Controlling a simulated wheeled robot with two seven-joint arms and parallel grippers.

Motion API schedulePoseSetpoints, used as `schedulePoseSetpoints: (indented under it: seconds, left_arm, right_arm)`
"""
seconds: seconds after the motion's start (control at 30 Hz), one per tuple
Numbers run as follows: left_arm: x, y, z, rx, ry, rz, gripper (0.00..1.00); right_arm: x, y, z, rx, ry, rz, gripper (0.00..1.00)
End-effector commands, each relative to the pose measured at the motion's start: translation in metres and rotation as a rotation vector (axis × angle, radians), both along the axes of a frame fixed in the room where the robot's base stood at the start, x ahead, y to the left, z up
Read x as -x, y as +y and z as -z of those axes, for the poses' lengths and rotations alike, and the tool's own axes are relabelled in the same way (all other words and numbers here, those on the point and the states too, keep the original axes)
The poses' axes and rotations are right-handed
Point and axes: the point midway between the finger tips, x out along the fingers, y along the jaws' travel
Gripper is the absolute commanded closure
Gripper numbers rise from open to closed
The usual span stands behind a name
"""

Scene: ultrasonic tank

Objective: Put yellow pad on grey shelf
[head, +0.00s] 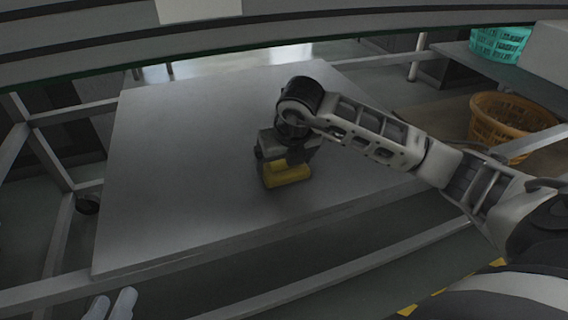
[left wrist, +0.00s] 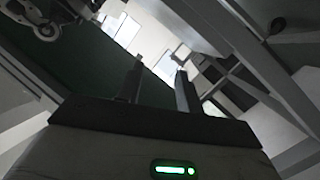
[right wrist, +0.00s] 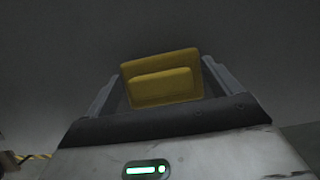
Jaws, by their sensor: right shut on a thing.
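The yellow pad (head: 288,174) is at the grey shelf (head: 170,150), near the middle of its surface. My right gripper (head: 285,168) reaches down over the shelf and is shut on the pad. In the right wrist view the pad (right wrist: 162,78) sits between the two fingers of the right gripper (right wrist: 160,85). I cannot tell whether the pad touches the shelf or is just above it. My left gripper (head: 110,304) shows only its fingertips at the bottom left, in front of the shelf. In the left wrist view its fingers (left wrist: 158,88) are apart with nothing between them.
A brown basket (head: 510,125) stands to the right, with a teal basket (head: 500,43) behind it on another surface. Metal frame bars run around the shelf, and a large grey edge (head: 280,30) crosses above it. Most of the shelf is bare.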

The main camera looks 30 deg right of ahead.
Motion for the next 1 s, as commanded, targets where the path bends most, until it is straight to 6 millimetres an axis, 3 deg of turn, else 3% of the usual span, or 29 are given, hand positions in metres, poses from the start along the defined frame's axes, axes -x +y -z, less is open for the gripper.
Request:
schedulePoseSetpoints:
  seconds: [0.1, 0.27, 0.3, 0.33, 0.6, 0.77, 0.9, 1.0]
  left_arm:
    - [-0.002, -0.001, -0.011, 0.023, -0.022, -0.003, 0.64]
    - [-0.004, 0.000, -0.013, 0.025, -0.031, -0.004, 0.64]
    - [-0.004, -0.001, -0.013, 0.026, -0.031, -0.005, 0.64]
    - [-0.004, -0.001, -0.013, 0.026, -0.030, -0.004, 0.64]
    - [-0.004, -0.001, -0.013, 0.020, -0.027, -0.004, 0.64]
    - [-0.003, 0.001, -0.015, -0.009, -0.024, -0.009, 0.64]
    - [-0.002, 0.003, -0.011, -0.066, -0.007, -0.012, 0.64]
    - [0.001, 0.005, 0.000, -0.101, 0.008, -0.008, 0.64]
  right_arm:
    - [0.000, 0.000, 0.001, 0.000, -0.002, 0.000, 0.33]
    - [0.000, 0.000, 0.002, 0.000, -0.002, 0.000, 0.33]
    - [0.000, 0.000, 0.002, 0.000, -0.001, 0.000, 0.04]
    - [0.000, 0.000, 0.002, 0.000, -0.001, 0.000, 0.00]
    - [0.000, 0.000, -0.001, 0.000, -0.002, 0.000, 0.00]
    - [0.007, 0.001, -0.020, 0.000, -0.004, -0.001, 0.00]
    - [0.018, 0.004, -0.051, 0.001, -0.006, -0.002, 0.00]
    - [0.044, 0.010, -0.046, 0.004, 0.001, -0.004, 0.00]
